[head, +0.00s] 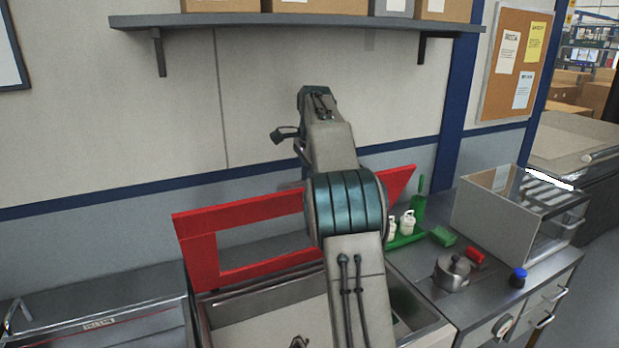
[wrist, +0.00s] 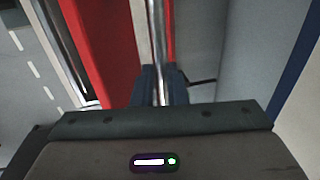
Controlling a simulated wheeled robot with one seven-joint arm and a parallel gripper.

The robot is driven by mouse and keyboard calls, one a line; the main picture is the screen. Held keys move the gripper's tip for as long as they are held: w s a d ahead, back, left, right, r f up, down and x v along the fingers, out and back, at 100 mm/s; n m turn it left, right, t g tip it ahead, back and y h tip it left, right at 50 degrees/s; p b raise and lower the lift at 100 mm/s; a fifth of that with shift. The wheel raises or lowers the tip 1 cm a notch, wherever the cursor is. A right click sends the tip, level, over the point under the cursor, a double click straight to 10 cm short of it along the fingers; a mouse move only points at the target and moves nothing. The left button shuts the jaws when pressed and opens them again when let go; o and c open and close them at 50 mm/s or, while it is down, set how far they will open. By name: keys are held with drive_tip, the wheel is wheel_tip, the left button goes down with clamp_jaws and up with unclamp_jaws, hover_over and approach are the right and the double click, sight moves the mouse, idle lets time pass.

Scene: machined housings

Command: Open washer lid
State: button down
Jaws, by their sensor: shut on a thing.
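The washer lid (head: 245,208) is a red frame with an opening. In the head view it stands raised and tilted up at the back of the open washer basin (head: 265,312); my arm covers its middle and right part. In the wrist view the red lid (wrist: 100,45) runs up the left of centre, with a shiny metal bar handle (wrist: 157,30) beside it. My gripper (wrist: 160,82) is shut on this bar, its dark fingers on either side. In the head view the fingers are hidden behind my arm.
A grey shelf (head: 290,22) with boxes hangs on the wall above. To the right, a green tray (head: 405,239) with white bottles, a metal pot (head: 453,272), a red item (head: 475,256), a blue-capped jar (head: 518,277) and a clear-sided box (head: 515,215) stand on the counter.

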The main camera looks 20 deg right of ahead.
drive_tip(key=c, duration=1.5)
unclamp_jaws()
drive_tip(key=shift+w+a+f, duration=0.2)
drive_tip(key=shift+f, duration=0.35)
drive_tip(key=shift+o, duration=0.2)
drive_tip(key=shift+w+f, duration=0.15)
drive_tip(key=shift+w, duration=0.2)
drive_tip(key=shift+s+d+r, duration=0.2)
drive_tip(key=shift+s+r, duration=0.1)
drive_tip(key=shift+r, duration=0.1)
drive_tip(key=v, duration=0.7)
drive_tip(key=shift+w, duration=0.2)
drive_tip(key=shift+a, duration=0.1)
